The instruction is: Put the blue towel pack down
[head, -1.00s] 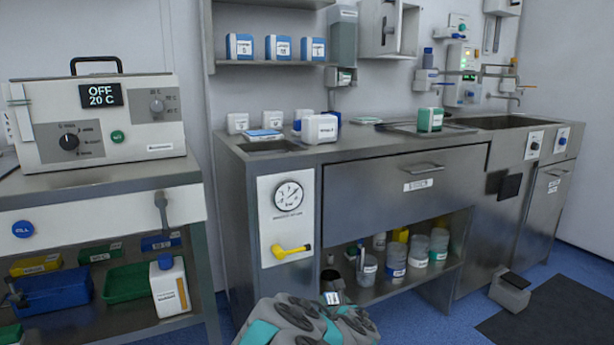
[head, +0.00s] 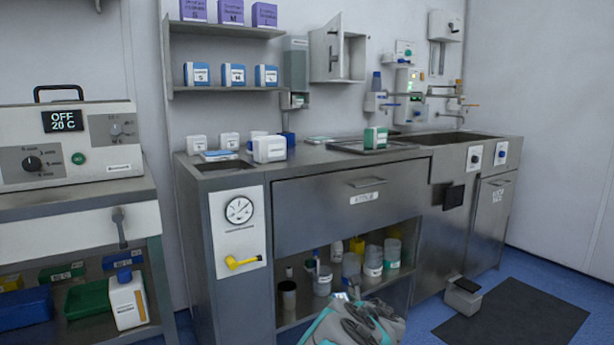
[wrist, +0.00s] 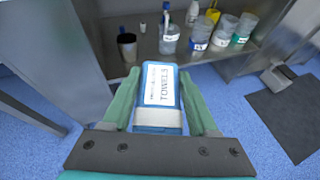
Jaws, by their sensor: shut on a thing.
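The blue towel pack (wrist: 158,118), with a white label reading "TOWELS", is held between the two green fingers of my gripper (wrist: 160,100) in the wrist view. My gripper is shut on it, in front of the open lower shelf and above the blue floor. In the head view my grey and teal arm shows at the bottom centre, and the pack and fingers cannot be made out clearly there.
A steel counter (head: 330,158) holds white boxes, a green-and-white box (head: 375,137) and a sink (head: 440,138). Its lower shelf (head: 290,318) holds several jars and bottles. A cart with an oven (head: 70,150) stands left. A pedal (head: 463,296) and dark mat (head: 515,315) lie on the floor.

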